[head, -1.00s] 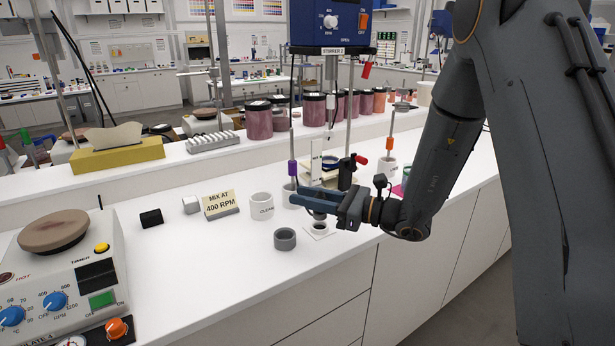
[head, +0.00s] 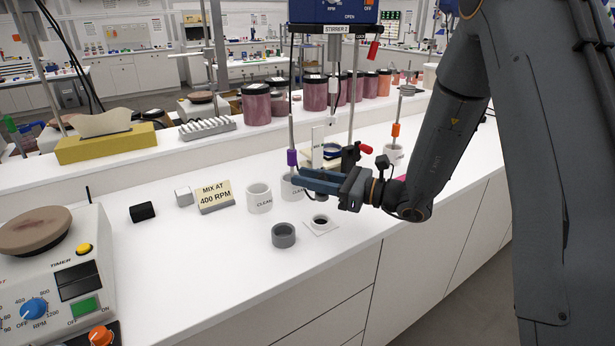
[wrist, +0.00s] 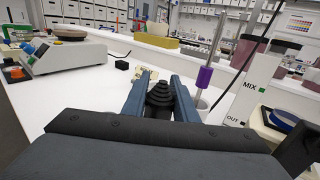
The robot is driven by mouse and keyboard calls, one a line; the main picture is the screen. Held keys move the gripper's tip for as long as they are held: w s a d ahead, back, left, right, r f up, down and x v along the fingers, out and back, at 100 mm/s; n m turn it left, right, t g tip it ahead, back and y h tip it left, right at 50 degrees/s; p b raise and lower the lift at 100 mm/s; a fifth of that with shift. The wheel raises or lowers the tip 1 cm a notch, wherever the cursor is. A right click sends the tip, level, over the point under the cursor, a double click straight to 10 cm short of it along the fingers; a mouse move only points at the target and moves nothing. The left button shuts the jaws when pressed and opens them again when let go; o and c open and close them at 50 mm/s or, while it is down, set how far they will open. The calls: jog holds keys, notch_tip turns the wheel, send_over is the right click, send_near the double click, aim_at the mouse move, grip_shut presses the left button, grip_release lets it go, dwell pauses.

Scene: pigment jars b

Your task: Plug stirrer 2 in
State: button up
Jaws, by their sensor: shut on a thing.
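Stirrer 2 (head: 333,10) is the blue overhead unit at the top middle of the head view, with its name label below it. My gripper (head: 318,182) is above the white bench, pointing left. Its two blue-grey fingers also show in the wrist view (wrist: 158,92). They are shut on a dark, stepped, tapering piece (wrist: 159,97) that looks like a plug. Its underside is mostly hidden. A white square plate with a dark round opening (head: 321,223) lies on the bench below my gripper, apart from it. I see no cord clearly.
A grey ring (head: 283,235) lies left of the plate. White cups (head: 259,198) and a 400 RPM sign (head: 215,197) stand further left. A purple-collared rod (head: 292,157) stands close behind my gripper. A hotplate (head: 55,270) is at the far left; the front bench middle is clear.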

jog(key=shift+f+b, duration=1.45)
jog(key=shift+f, duration=1.15)
jog(key=shift+f+b, duration=0.6)
jog(key=shift+f, duration=0.65)
jog(key=o, duration=1.1)
jog(key=b+v, duration=0.1)
jog(key=v, duration=0.6)
jog(key=shift+s+d+b, duration=0.1)
jog(key=shift+d+b, duration=0.2)
jog(key=shift+d, duration=0.05)
